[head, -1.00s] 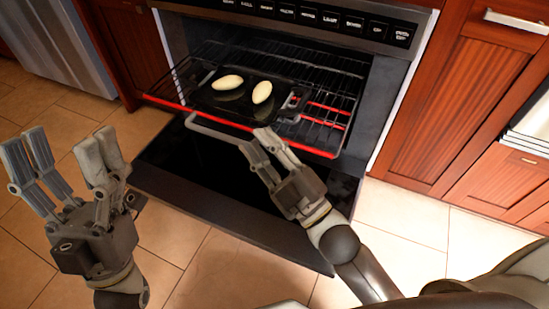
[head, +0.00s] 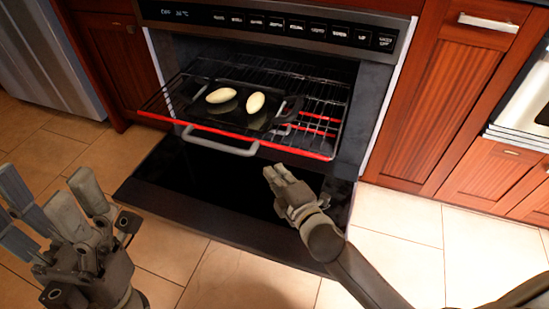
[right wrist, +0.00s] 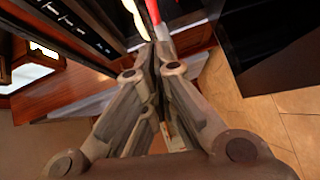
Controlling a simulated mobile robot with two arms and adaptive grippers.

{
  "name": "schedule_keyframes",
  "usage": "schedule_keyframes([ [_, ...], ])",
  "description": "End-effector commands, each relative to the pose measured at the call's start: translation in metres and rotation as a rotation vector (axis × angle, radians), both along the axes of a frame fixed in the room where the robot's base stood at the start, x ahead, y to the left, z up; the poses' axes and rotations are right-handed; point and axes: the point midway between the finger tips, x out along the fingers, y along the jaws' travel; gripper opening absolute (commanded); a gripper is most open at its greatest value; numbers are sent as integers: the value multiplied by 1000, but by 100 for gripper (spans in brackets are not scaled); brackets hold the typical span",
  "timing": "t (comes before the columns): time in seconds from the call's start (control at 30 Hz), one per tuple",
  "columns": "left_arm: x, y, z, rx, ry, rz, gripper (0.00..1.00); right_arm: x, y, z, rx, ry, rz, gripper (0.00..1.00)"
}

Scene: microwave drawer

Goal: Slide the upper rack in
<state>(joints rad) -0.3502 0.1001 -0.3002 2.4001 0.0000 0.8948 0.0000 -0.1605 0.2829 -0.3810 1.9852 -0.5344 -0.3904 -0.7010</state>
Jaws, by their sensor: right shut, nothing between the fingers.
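The upper rack (head: 215,132) is a wire rack with a red front edge, standing out of the oven over the lowered door. A grey bar handle (head: 220,147) shows at its front. A dark tray (head: 290,110) with two pale oval pieces (head: 238,99) lies on the rack. My right gripper (head: 272,171) is shut and empty. In the head view it shows below the red edge, over the door, with no clear contact; its fingers (right wrist: 157,50) also show closed in the right wrist view. My left gripper (head: 42,190) is open and empty at the lower left.
The oven door (head: 180,205) is lowered, dark and flat below the rack. Wooden cabinets (head: 445,100) flank the oven, and a control panel (head: 280,22) runs above the opening. The tiled floor (head: 400,230) in front is clear.

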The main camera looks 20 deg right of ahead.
Motion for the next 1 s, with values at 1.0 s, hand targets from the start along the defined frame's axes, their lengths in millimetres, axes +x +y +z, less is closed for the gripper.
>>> schedule_keyframes([
  [1.0,0,0,-26,0,-13,-1,66,71,-14,-13,2,0,1,0],
])
